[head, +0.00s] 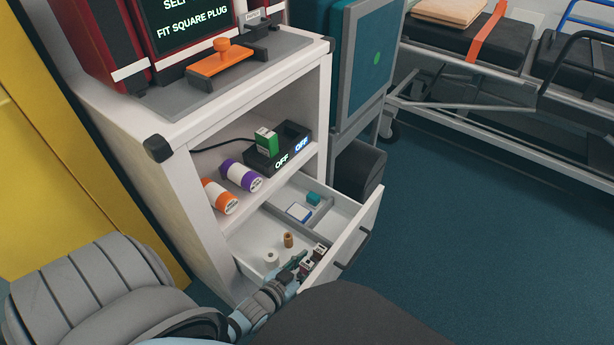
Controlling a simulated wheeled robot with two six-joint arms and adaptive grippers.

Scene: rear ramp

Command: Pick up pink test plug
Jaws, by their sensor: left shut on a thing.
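The open drawer (357,222) of the white cabinet holds several small items. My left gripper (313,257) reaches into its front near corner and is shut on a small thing. A small pinkish patch, apparently the pink test plug (307,264), shows between the dark fingers. The fingers hide most of it, so its shape is unclear. I cannot tell whether it touches the drawer floor. My right gripper is not in view.
The drawer also holds a tan peg (288,240), a white roll (271,258), a blue-and-white block (299,212) and a teal block (313,198). Floor right of the drawer is clear.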

